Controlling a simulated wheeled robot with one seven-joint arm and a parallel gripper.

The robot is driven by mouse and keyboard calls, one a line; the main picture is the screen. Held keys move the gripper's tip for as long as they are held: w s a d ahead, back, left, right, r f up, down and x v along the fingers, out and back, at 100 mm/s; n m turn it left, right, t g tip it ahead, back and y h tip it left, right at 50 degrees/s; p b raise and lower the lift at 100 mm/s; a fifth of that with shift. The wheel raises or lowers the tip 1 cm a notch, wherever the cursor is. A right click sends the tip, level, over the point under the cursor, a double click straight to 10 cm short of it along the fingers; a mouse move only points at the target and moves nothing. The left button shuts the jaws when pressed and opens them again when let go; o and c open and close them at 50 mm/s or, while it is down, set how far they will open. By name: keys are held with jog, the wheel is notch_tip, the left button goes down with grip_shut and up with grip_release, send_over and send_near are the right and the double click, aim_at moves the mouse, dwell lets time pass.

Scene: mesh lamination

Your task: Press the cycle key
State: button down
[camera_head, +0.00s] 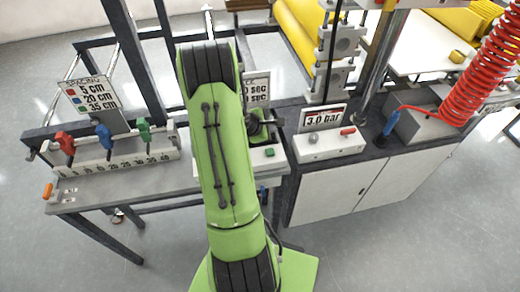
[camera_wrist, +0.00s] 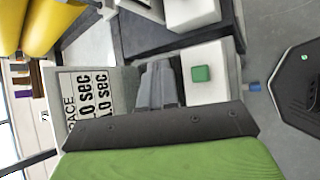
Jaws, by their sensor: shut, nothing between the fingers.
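A green key (camera_head: 269,152) sits on a pale control box (camera_head: 262,160) on the bench, just right of my green arm. In the wrist view the same green key (camera_wrist: 201,73) stands on the white box top (camera_wrist: 207,92), to the right of my gripper. I cannot read any label on it. My gripper (camera_wrist: 157,66) is shut and empty, beside the key and apart from it in the picture; its height above the box is hard to tell. In the head view my gripper (camera_head: 272,122) is partly hidden by my arm.
A sign with "sec" values (camera_head: 257,88) stands behind the box. Right of it are a "3.0 bar" sign (camera_head: 322,119) and a box with a red lever (camera_head: 348,131). Coloured clamps on a numbered scale (camera_head: 110,165) are at left. Yellow rollers (camera_head: 300,35) are behind.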

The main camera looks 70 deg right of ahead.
aim_at(269, 153)
notch_tip(269, 153, down, 9)
jog(key=b, duration=0.7)
dwell(1.9)
jog(key=shift+f+b, duration=0.35)
jog(key=shift+b, duration=0.15)
jog(key=shift+f+b, duration=0.45)
jog(key=shift+f, duration=0.1)
dwell(0.4)
jog(key=shift+r+p, duration=0.8)
jog(key=shift+r, duration=0.2)
